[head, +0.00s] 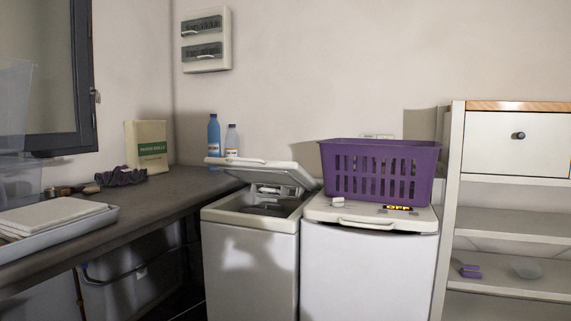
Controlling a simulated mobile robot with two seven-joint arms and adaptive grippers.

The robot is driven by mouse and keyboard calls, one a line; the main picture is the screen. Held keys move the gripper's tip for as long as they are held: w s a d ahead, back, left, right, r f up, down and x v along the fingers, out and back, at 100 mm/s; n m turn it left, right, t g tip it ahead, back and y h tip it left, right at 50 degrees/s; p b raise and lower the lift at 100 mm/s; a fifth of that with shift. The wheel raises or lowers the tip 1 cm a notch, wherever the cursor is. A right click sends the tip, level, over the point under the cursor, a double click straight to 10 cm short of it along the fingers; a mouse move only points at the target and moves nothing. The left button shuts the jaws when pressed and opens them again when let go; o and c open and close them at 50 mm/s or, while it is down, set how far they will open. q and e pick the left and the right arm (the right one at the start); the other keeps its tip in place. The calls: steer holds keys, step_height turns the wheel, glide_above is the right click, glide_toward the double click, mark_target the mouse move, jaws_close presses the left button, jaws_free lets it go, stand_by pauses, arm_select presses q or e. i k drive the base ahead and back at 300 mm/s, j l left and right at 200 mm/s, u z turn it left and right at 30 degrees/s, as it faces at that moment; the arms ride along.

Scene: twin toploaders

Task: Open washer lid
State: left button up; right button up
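Two white top-loading machines stand side by side; I cannot tell from labels which is the washer. The left machine (249,265) has its lid (262,169) raised at a tilt, with the dark opening (262,208) partly showing under it. The right machine (368,275) has its lid (322,211) down. A purple basket (381,172) rests on top of the right machine, covering much of the lid. Neither of my grippers is in view.
A dark counter (165,190) runs along the left, with a white tray (60,225), a blue bottle (214,137) and a box (147,146). A shelf unit (511,222) with a drawer (517,145) stands close on the right. A small white object (337,202) lies on the right machine.

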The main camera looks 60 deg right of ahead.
mark_target(249, 170)
steer(key=z, duration=1.5)
steer(key=i+l+z, duration=0.1)
